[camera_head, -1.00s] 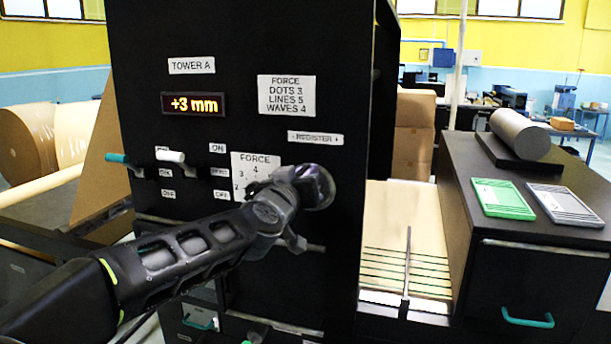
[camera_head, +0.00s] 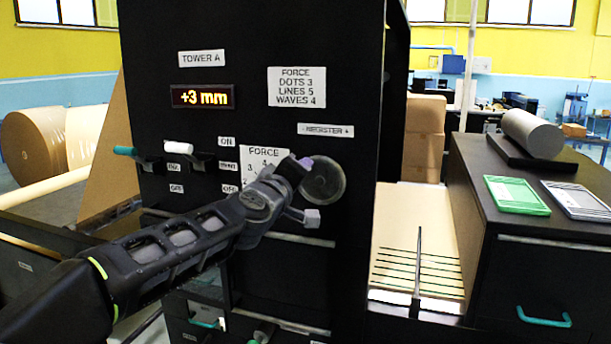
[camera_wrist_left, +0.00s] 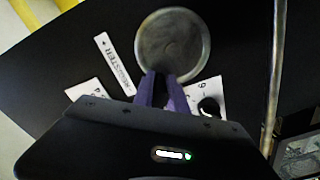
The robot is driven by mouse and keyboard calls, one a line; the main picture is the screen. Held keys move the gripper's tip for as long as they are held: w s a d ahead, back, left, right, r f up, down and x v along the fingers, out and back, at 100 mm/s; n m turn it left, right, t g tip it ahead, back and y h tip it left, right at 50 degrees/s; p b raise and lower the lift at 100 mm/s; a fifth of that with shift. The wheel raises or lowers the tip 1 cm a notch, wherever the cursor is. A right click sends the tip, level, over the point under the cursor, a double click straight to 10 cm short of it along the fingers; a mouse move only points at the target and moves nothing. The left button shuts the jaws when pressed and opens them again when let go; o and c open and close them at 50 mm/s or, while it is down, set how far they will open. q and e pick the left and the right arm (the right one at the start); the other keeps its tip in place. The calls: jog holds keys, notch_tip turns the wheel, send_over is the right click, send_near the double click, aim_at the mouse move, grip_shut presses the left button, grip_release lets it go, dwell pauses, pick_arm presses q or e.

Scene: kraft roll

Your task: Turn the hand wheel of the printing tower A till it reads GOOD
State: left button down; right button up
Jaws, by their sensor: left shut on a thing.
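Tower A (camera_head: 340,80) is a tall black panel with a lit display (camera_head: 202,96) that reads +3 mm. The round grey hand wheel (camera_head: 325,181) is under the label "- REGISTER +" on its right side. My left gripper (camera_head: 306,164) is at the wheel's left rim. In the left wrist view its purple fingers (camera_wrist_left: 166,88) are close together at the wheel (camera_wrist_left: 173,45), shut on its rim. The fingertips' contact is partly hidden. My right gripper is in neither view.
Left of the wheel are a teal-tipped lever (camera_head: 125,151), a white-tipped lever (camera_head: 179,148) and a FORCE dial label (camera_head: 262,155), partly behind my arm. A black cabinet (camera_head: 530,250) at right bears a green tray (camera_head: 516,195), a grey tray (camera_head: 577,200) and a grey roller (camera_head: 532,133).

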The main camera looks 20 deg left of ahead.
aim_at(302, 189)
pick_arm(q)
jog(key=shift+a+f+n+b, duration=0.15)
jog(key=shift+f+n+b, duration=0.95)
jog(key=shift+n, duration=1.35)
jog(key=shift+a+f+n+b, duration=0.15)
jog(key=shift+f+n+b, duration=0.9)
jog(key=shift+n, duration=1.45)
jog(key=shift+a+f+n+b, duration=0.15)
jog(key=shift+f+n+b, duration=0.45)
jog(key=shift+n+b, duration=1.4)
jog(key=shift+n+p, duration=0.4)
jog(key=shift+n, duration=0.15)
jog(key=c, duration=1.3)
grip_release()
jog(key=shift+c, duration=0.2)
